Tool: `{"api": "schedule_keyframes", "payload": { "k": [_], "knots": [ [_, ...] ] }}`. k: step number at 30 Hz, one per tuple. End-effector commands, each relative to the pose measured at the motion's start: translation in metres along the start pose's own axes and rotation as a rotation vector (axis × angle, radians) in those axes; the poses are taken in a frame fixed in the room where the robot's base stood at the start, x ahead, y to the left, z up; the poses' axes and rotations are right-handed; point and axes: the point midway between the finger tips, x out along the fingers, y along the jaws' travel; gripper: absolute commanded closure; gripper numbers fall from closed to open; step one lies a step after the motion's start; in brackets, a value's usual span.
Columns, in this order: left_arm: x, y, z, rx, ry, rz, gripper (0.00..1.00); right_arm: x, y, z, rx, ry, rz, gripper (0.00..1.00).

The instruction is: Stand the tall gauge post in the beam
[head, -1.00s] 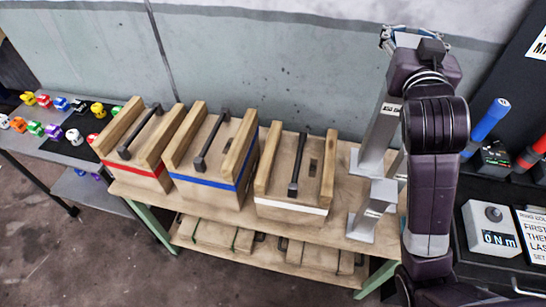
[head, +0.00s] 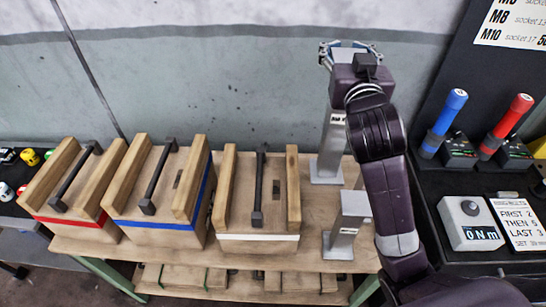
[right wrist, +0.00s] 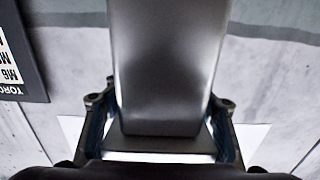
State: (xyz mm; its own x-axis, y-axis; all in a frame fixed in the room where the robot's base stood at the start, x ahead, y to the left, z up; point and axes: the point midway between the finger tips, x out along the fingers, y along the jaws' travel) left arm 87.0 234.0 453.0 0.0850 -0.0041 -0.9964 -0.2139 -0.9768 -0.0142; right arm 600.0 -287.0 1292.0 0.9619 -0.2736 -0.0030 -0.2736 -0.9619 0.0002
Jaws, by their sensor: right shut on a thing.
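The tall gauge post (head: 333,145) is grey metal with a flat foot and a small label. It looks upright at the right back of the wooden bench, its upper part partly hidden by my arm. My right gripper (head: 350,50) is high at the post's top, shut on it. In the right wrist view the grey post (right wrist: 165,70) fills the space between the fingers. A shorter grey post (head: 345,225) stands in front of it on the bench. I cannot make out a beam. My left gripper is not in view.
Three wooden boxes with dark bar handles stand on the bench (head: 310,262): red-striped (head: 70,195), blue-striped (head: 165,195) and white-striped (head: 258,200). At right, a dark station holds a blue tool (head: 445,120), a red tool (head: 508,125) and a torque display (head: 475,225).

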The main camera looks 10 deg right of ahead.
Motion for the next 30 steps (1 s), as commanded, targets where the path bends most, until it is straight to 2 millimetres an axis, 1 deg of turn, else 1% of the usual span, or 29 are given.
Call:
{"api": "schedule_keyframes", "payload": {
  "k": [2,5,15,19,22,28,30],
  "knots": [
    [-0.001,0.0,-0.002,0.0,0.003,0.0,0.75,0.0,0.0,0.001,0.0,0.003,0.0,1.0],
    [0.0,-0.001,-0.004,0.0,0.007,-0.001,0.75,0.0,0.001,0.015,-0.002,-0.002,0.002,1.0],
    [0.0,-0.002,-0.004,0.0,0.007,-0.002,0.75,0.0,0.0,0.101,-0.004,-0.005,0.001,1.0],
    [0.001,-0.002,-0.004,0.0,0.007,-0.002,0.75,0.0,0.001,0.13,-0.002,-0.003,0.001,1.0],
    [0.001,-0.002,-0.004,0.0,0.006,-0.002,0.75,0.0,0.0,0.145,-0.003,0.0,-0.001,1.0],
    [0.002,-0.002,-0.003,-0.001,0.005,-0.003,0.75,0.0,0.0,0.159,-0.001,0.002,0.001,1.0],
    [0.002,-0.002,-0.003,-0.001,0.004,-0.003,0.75,0.0,0.0,0.169,-0.002,-0.001,0.0,1.0]
  ]
}}
